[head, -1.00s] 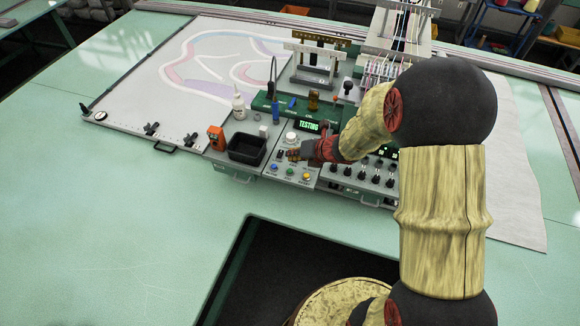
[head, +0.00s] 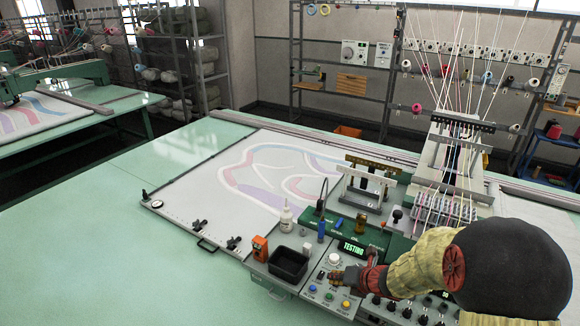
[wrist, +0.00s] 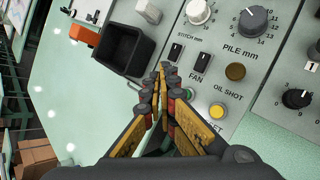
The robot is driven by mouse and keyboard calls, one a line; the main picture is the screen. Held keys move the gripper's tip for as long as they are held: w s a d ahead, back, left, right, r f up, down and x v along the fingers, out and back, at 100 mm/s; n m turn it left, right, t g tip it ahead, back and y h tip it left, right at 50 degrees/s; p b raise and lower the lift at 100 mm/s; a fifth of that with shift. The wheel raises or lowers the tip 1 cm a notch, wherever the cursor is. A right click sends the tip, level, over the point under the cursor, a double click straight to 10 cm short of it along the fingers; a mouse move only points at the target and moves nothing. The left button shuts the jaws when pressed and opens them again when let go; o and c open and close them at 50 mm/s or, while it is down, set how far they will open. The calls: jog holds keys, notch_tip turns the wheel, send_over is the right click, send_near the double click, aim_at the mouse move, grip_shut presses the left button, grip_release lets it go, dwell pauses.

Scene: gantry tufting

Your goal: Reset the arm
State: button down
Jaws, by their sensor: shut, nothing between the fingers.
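My arm reaches in from the right in the head view, in a tan sleeve with dark round joints. My gripper (head: 337,277) is over the control panel (head: 318,298) of the tufting machine. In the wrist view my gripper (wrist: 161,78) is shut and empty, with its fingertips together. The tips are just below the stitch and fan rocker switches (wrist: 188,58) and left of the oil shot button (wrist: 235,71). A lit yellow reset button (wrist: 217,110) is to the right of the fingers. I cannot tell whether the fingertips touch the panel. A green display (head: 353,247) reads TESTING.
A black bin (head: 289,263), an orange device (head: 260,249) and a white bottle (head: 286,219) stand left of the panel. The tufting head and its threads (head: 450,180) rise behind. The pale green table (head: 120,250) is clear at left.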

jog(key=shift+a+n, duration=0.2)
jog(key=shift+n, duration=0.8)
jog(key=s+a+r+n+g+y+b, duration=0.1)
jog(key=s+a+n+g, duration=0.2)
jog(key=s+n, duration=0.6)
jog(key=s+a+r+n+g+y+b, duration=0.1)
jog(key=s+a+r+n+g+b, duration=0.15)
jog(key=s+n, duration=0.6)
jog(key=s+d+r+n+t+h+b, duration=0.1)
jog(key=s+d+r+n+h+b, duration=0.1)
jog(key=s+n+b, duration=0.4)
jog(key=s+d+r+n+t+h+b, duration=0.2)
jog(key=s+n+b, duration=0.4)
jog(key=n, duration=0.7)
jog(key=d+h+b, duration=0.1)
jog(key=h, duration=0.1)
jog(key=shift+s+r+h, duration=0.3)
jog(key=shift+s, duration=0.05)
jog(key=shift+n, duration=0.25)
dwell(1.1)
